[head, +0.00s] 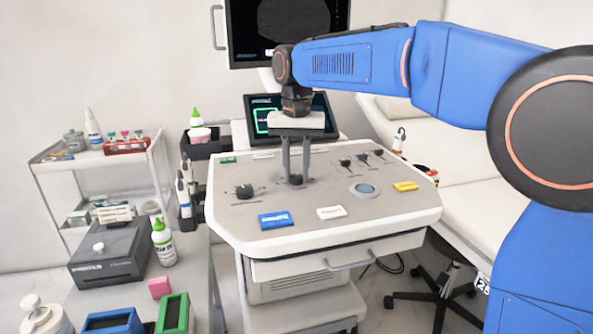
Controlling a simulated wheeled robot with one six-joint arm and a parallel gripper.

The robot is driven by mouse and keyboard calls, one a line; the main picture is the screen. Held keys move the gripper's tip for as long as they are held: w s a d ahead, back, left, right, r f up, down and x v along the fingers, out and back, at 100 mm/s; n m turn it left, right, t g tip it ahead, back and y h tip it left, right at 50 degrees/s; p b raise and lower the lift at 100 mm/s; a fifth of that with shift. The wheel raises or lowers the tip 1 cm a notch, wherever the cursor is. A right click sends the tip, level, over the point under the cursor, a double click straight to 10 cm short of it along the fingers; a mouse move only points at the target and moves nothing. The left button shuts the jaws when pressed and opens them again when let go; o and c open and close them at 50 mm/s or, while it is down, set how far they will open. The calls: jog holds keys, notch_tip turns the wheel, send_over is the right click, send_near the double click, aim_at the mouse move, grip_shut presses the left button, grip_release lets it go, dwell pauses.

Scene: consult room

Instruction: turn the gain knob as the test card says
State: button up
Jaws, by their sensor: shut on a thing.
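The console panel (263,206) is a grey top with a white rim. My gripper (296,178) points straight down over its middle, with its two fingers around a dark knob (295,182) and shut on it. The fingers partly hide the knob and its pointer. A second dark knob (244,191) stands free to the left. I cannot read any lettering that says which is the gain knob.
A trolley with bottles (92,130) and a bench with a green-capped bottle (163,243) are at left. A couch (480,160) is at right.

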aim_at(297, 176)
jog(key=shift+m, duration=0.8)
jog(key=o, duration=1.1)
jog(key=shift+c, duration=0.2)
jog(key=shift+r, duration=0.1)
notch_tip(297, 176, up, 17)
jog(key=shift+r, duration=0.1)
